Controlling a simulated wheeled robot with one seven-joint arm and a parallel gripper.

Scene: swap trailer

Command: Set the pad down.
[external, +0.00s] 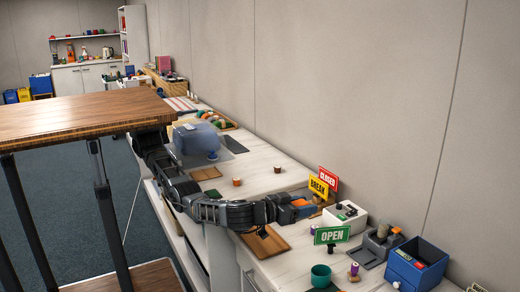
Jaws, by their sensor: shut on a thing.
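My arm reaches right, low over the white counter (225,163). My gripper (301,208) is at its far end, behind the wooden board (266,242) and just left of the signs. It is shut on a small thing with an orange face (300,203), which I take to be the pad. The fingers are small and partly hidden here, so the exact grip cannot be made out. A small black part (263,231) hangs below the arm over the board. I cannot tell whether the pad touches the counter.
Close by stand yellow BREAK (318,187), red CLOSED (328,178) and green OPEN (332,235) signs. A white box (345,217), a teal cup (321,275) and a blue bin (417,264) stand to the right. Around the brown cup (236,182) the counter is mostly clear.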

